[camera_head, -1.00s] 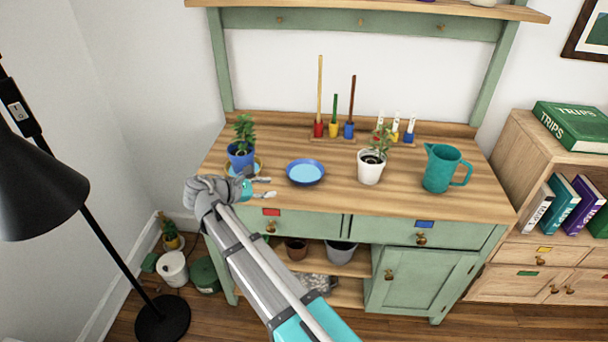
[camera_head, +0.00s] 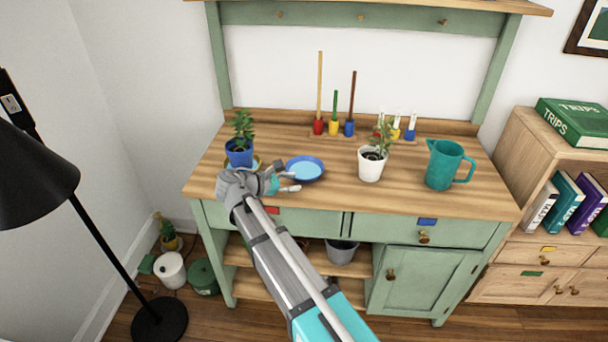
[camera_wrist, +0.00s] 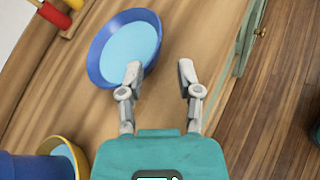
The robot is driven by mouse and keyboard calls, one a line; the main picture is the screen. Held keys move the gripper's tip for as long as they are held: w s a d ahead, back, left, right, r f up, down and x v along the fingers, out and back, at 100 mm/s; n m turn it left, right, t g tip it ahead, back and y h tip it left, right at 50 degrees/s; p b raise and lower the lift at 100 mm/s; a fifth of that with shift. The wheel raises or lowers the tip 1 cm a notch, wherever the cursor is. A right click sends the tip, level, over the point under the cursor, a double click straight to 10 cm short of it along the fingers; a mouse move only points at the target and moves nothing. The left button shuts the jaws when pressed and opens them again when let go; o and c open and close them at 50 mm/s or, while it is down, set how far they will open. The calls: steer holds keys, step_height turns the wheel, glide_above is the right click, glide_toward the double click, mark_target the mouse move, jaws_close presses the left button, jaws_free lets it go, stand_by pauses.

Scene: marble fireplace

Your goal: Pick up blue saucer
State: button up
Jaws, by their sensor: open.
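The blue saucer (camera_head: 305,169), with a light blue inside, lies on the wooden worktop between the blue plant pot and the white plant pot. It also shows in the wrist view (camera_wrist: 111,42), at the upper left. My gripper (camera_head: 288,181) is at the saucer's left front side, low over the worktop. In the wrist view my gripper (camera_wrist: 160,75) is open and its gap holds only bare wood. Its left fingertip overlaps the saucer's near rim in the picture; I cannot tell if they touch.
A blue pot (camera_head: 238,154) with a plant stands in a yellow saucer (camera_wrist: 66,150) left of my gripper. A white plant pot (camera_head: 371,166) and a teal jug (camera_head: 445,165) stand to the right. Coloured tool holders (camera_head: 334,127) line the back. The front worktop is clear.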

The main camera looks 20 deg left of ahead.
mark_target(306, 180)
stand_by(0.3)
steer(key=shift+b+x, duration=0.8)
steer(key=shift+x, duration=1.85)
steer(key=shift+w+r, duration=0.1)
steer(key=shift+r, duration=0.05)
steer(key=shift+a, duration=0.1)
jaws_close()
